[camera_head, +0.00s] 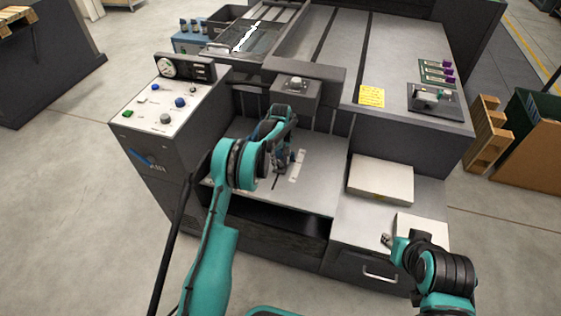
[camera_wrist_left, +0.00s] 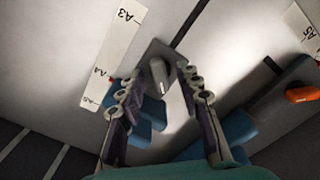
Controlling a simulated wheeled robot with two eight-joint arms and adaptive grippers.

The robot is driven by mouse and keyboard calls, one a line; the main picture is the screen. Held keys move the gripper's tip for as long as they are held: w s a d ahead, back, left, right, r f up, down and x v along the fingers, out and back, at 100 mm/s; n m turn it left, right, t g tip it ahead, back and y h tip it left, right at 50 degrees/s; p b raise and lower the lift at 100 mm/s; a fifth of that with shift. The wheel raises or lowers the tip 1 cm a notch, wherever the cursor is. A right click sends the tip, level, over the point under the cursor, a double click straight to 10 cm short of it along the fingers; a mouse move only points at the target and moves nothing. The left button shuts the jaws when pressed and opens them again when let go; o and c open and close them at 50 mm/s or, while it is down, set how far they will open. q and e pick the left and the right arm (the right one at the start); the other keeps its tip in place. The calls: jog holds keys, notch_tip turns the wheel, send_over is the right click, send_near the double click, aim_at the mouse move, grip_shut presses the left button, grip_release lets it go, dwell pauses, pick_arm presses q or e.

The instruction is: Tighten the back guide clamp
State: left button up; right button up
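My left gripper (camera_head: 285,160) is low over the grey bed of the machine, its arm hiding part of the bed. In the left wrist view its two fingers (camera_wrist_left: 156,80) are open. A grey clamp lever (camera_wrist_left: 160,77) on a dark plate shows between the fingertips, with gaps visible on both sides. Blue guide parts (camera_wrist_left: 152,112) lie beside it, partly behind the fingers. A second clamp with an orange lever (camera_wrist_left: 302,94) sits at the right on a blue guide. I cannot tell which clamp is the back one. My right gripper (camera_head: 388,240) is at the lower right, too small to read.
White scale strips (camera_wrist_left: 115,55) marked with paper sizes lie on the bed (camera_head: 315,190). A housing with a button (camera_head: 294,84) overhangs behind my left gripper. A control panel (camera_head: 170,103) stands left. A white stack (camera_head: 380,180) lies right.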

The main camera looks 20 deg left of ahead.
pick_arm(q)
grip_shut()
jog(key=shift+m, duration=0.3)
jog(key=m, duration=1.1)
jog(key=shift+m, duration=0.4)
jog(key=m, duration=0.5)
jog(key=shift+m, duration=0.4)
